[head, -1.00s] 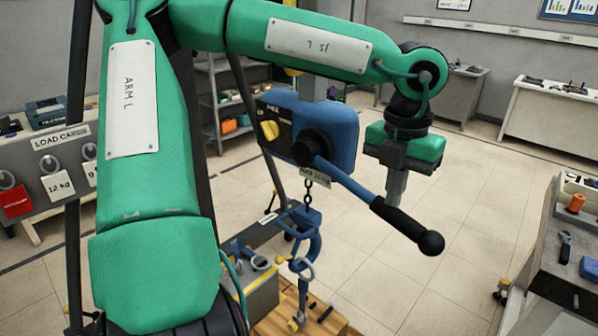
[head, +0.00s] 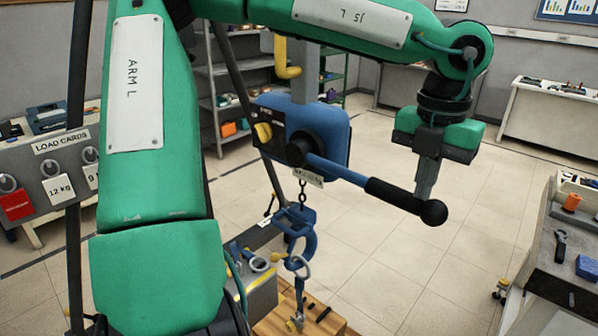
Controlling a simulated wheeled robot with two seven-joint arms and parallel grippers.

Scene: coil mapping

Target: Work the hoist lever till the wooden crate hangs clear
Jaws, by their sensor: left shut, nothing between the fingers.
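The blue hoist (head: 335,130) hangs in the middle, with a yellow knob on its left face. Its lever (head: 395,193), with a black grip and ball end, points right and slightly down. My left gripper (head: 424,192) is shut, its fingers pointing down beside the ball end; I cannot tell whether they touch it. A chain runs down from the hoist to a blue hook (head: 298,228), with a metal ring by its lower part. Below it is the wooden crate (head: 272,326), cut off by the bottom edge, so its underside is hidden. My right gripper is out of view.
Load cards (head: 60,188) hang on a grey board at left. A grey bin (head: 262,292) stands beside the crate. A workbench (head: 570,255) with small tools is at right. Shelves and a white table stand at the back. The tiled floor between is clear.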

